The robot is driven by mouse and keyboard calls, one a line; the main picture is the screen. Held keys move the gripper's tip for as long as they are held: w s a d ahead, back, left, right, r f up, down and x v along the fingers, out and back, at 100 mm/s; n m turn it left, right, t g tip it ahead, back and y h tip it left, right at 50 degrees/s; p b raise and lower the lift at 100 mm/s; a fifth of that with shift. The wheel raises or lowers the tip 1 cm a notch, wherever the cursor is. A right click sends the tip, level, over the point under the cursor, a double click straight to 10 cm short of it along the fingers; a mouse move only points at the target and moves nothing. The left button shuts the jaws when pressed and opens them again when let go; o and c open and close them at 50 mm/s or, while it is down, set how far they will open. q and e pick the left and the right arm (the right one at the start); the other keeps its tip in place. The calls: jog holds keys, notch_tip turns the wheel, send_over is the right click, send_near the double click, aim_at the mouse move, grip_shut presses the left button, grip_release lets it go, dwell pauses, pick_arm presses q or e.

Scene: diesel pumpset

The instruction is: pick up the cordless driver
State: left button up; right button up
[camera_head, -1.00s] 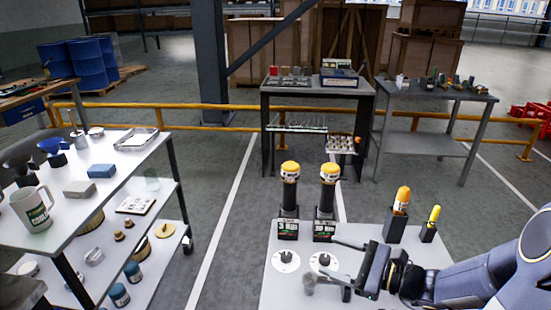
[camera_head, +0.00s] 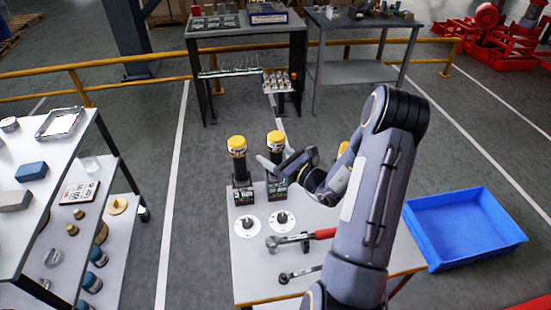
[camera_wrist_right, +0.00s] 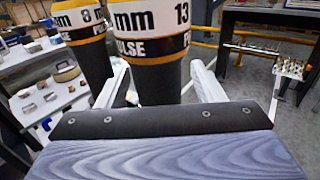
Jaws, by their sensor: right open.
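Two upright cordless drivers with yellow caps and black bodies stand in black holders on the small white table. The left driver (camera_head: 237,158) is clear of my gripper. My right gripper (camera_head: 271,164) is at the right driver (camera_head: 276,141), its open fingers on either side of the black body. In the right wrist view, this driver (camera_wrist_right: 150,75) reads "mm 13" and stands between the fingers (camera_wrist_right: 157,85). The driver marked "8" (camera_wrist_right: 83,45) is just left of the left finger. Whether the fingers touch the body, I cannot tell. My left gripper is out of view.
The white table (camera_head: 250,270) also holds two round white dials (camera_head: 247,225), a red-handled wrench (camera_head: 318,235) and another tool (camera_head: 300,272). My right arm hides its right part. A blue crate (camera_head: 465,228) is on the right. A shelf (camera_head: 75,150) stands on the left.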

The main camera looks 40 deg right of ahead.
jog(key=shift+w+a, duration=0.1)
jog(key=shift+w, duration=0.3)
jog(key=shift+c, duration=0.2)
grip_shut()
jog(key=shift+r, duration=0.1)
notch_tip(320, 180, up, 18)
dwell(0.6)
